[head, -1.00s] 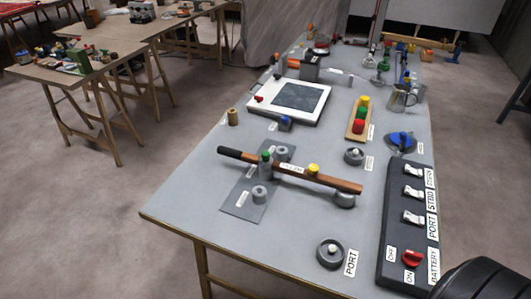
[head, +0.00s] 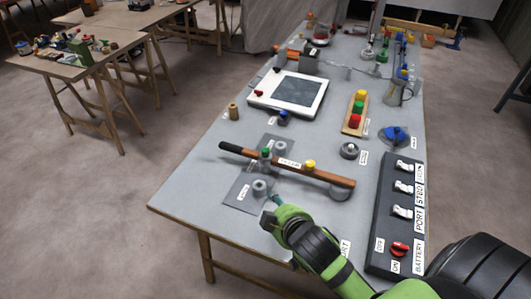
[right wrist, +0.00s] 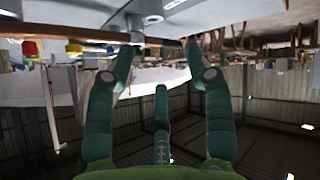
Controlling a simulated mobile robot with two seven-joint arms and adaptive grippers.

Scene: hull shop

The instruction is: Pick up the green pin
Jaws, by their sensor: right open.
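A small green pin (head: 266,153) stands upright at the left part of the brown tiller bar (head: 318,174), near its black grip end. A grey plate (head: 240,192) with grey ring sockets lies under that part of the bar. My right gripper (head: 271,209) is over the front of the table, below and slightly right of the pin in the head view, apart from it. In the right wrist view its fingers (right wrist: 160,62) are spread and empty. I cannot pick out the pin in that view. My left gripper is not in view.
A yellow knob (head: 310,164) sits on the tiller bar. A black switch panel (head: 390,222) with a red knob stands at the right. A white-framed board (head: 262,98) and a wooden strip with coloured buttons (head: 350,128) lie farther back.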

